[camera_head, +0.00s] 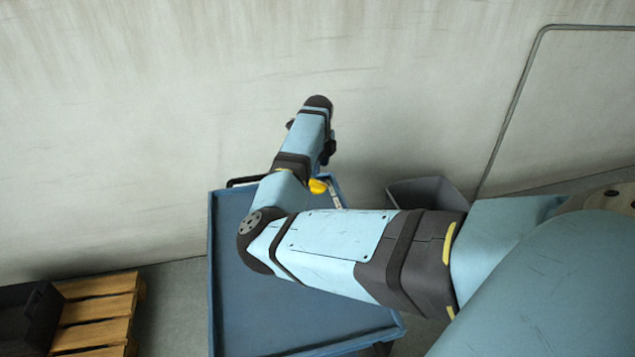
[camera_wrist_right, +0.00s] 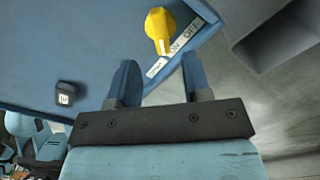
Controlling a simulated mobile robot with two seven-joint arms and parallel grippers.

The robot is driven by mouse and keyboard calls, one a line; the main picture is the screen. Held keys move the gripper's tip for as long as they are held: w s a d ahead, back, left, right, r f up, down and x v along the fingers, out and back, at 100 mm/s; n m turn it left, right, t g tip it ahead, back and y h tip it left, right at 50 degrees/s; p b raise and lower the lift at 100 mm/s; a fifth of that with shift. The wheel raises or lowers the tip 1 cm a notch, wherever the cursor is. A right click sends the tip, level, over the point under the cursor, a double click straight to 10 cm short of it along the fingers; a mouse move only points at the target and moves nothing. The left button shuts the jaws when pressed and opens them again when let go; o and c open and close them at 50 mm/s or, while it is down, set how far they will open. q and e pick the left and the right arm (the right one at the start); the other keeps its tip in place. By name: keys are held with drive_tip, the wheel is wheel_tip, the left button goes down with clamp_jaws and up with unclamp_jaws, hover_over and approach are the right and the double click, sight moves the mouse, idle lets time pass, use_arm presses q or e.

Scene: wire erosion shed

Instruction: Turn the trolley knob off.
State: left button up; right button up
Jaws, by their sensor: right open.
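The yellow trolley knob (camera_head: 317,186) sits at the far edge of the blue trolley (camera_head: 232,290), partly beside my right arm. In the right wrist view the knob (camera_wrist_right: 160,25) has a white mark pointing down the picture. A white label strip with ON and OFF (camera_wrist_right: 188,34) lies beside it. My right gripper (camera_wrist_right: 160,82) is open and empty, its two fingers apart. The knob shows beyond the fingertips, between their lines, not touched. In the head view my right arm reaches across the trolley and the fingers are hard to make out. My left gripper is out of view.
A small dark block with a white mark (camera_wrist_right: 65,93) is on the trolley. A grey bin (camera_head: 430,190) stands right of the trolley by the wall (camera_head: 130,130). A wooden pallet (camera_head: 98,308) with a dark case (camera_head: 30,322) is at lower left. Bare floor separates pallet and trolley.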

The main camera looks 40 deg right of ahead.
sight(318, 181)
wheel_tip(318, 181, down, 6)
drive_tip(key=shift+r+b, duration=0.1)
drive_tip(key=shift+b, duration=0.4)
clamp_jaws()
